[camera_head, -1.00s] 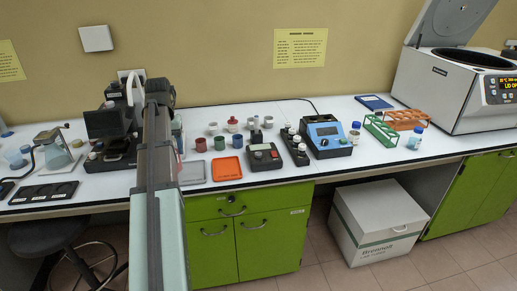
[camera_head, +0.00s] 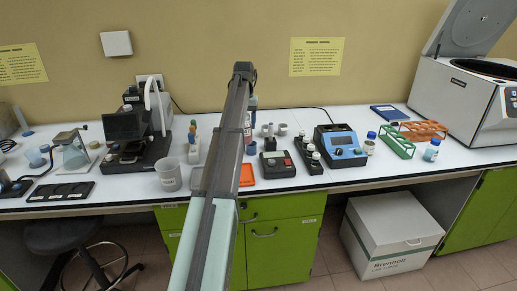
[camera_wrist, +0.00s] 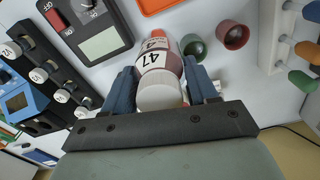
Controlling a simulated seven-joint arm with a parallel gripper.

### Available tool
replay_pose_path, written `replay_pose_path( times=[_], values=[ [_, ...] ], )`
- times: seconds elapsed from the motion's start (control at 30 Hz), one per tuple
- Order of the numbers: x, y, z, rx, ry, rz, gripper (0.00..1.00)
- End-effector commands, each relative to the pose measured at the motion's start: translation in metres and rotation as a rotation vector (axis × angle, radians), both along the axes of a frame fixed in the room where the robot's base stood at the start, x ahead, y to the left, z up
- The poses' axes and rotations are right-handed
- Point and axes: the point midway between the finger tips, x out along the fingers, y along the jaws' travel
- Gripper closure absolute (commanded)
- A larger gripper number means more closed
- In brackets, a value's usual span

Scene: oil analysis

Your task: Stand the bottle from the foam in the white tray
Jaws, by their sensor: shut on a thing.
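In the wrist view, the blue fingers of my gripper (camera_wrist: 163,88) are shut on a bottle (camera_wrist: 158,62). The bottle has a white cap towards the camera, a white label reading 47 and reddish-orange parts at its far end. A black holder (camera_wrist: 62,70) with several white-capped bottles lies at the left, and also shows in the head view (camera_head: 311,160); I cannot tell whether it is the foam.
The orange tray (camera_head: 247,175) shows beside my arm. A green cup (camera_wrist: 194,48) and a red cup (camera_wrist: 232,37) stand near the bottle in the wrist view. A beaker (camera_head: 168,174) stands left of my arm.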

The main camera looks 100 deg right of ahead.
Motion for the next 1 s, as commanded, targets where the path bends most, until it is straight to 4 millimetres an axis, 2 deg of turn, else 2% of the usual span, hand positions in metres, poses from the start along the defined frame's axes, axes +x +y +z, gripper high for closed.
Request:
replay_pose_path(
  times=[0.23,0.53,0.7,1.0],
  values=[
    [0.001,0.002,-0.039,0.002,0.0,0.001,0.79],
    [0.001,0.001,-0.064,0.001,0.0,0.001,0.79],
    [0.001,0.001,-0.085,0.001,0.0,0.001,0.79],
    [0.001,0.001,-0.09,0.0,0.0,0.001,0.79]
  ],
)
